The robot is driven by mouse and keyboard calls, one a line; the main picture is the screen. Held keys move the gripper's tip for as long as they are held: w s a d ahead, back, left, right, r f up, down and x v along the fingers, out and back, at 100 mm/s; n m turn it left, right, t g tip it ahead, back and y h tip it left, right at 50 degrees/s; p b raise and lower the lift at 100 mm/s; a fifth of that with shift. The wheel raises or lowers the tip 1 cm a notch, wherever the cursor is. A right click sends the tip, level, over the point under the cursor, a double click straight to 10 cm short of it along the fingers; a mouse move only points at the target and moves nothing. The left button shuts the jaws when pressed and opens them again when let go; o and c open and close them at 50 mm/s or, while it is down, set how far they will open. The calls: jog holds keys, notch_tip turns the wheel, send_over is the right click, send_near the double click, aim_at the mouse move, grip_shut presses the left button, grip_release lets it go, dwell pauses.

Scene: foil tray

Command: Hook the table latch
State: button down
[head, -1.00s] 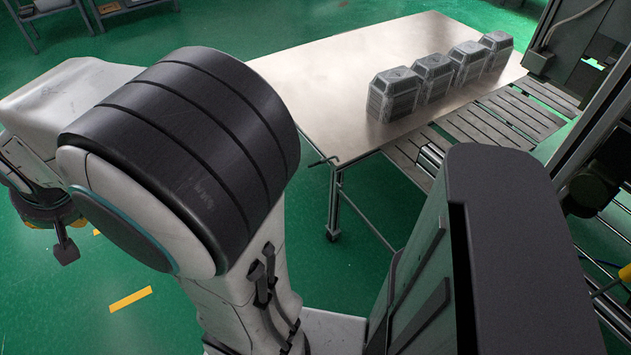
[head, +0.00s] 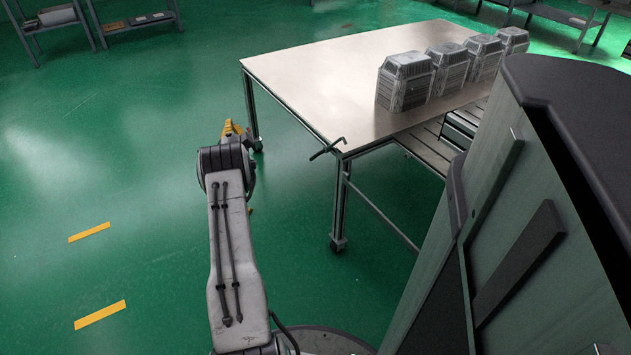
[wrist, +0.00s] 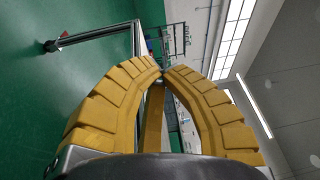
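The table latch (head: 327,148) is a thin dark bent bar at the near left corner of the metal-topped table (head: 300,75). It sticks out to the left of the corner. My gripper (head: 231,129) shows as a bit of yellow beyond my arm, left of the latch and apart from it. I cannot make out the latch in the wrist view.
Several grey ribbed boxes (head: 405,82) stand in a row along the table's right side. A slatted conveyor (head: 432,145) adjoins the table there. Shelves (head: 100,20) stand far back left. The green floor (head: 130,170) left of the table is clear.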

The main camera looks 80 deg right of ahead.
jog(key=s+d+f+m+g+h+b, duration=0.1)
jog(key=s+f+m+g+h+b, duration=0.15)
jog(key=s+f, duration=0.55)
jog(key=s+d+f+m+g+h+b, duration=0.1)
jog(key=s+d+f+m+h+b, duration=0.15)
jog(key=s+f, duration=0.5)
jog(key=s+a+f+m+g+h+b, duration=0.1)
jog(key=s+a+f+m+g+b, duration=0.1)
jog(key=s+f, duration=0.3)
jog(key=s+a+f+m+g+h+b, duration=0.1)
jog(key=s+a+f+m+b, duration=0.1)
jog(key=s, duration=0.6)
notch_tip(320, 180, down, 3)
jog(key=shift+s+a+r+m+g, duration=0.15)
jog(key=shift+s+a+m+g, duration=0.25)
jog(key=shift+a+m, duration=0.65)
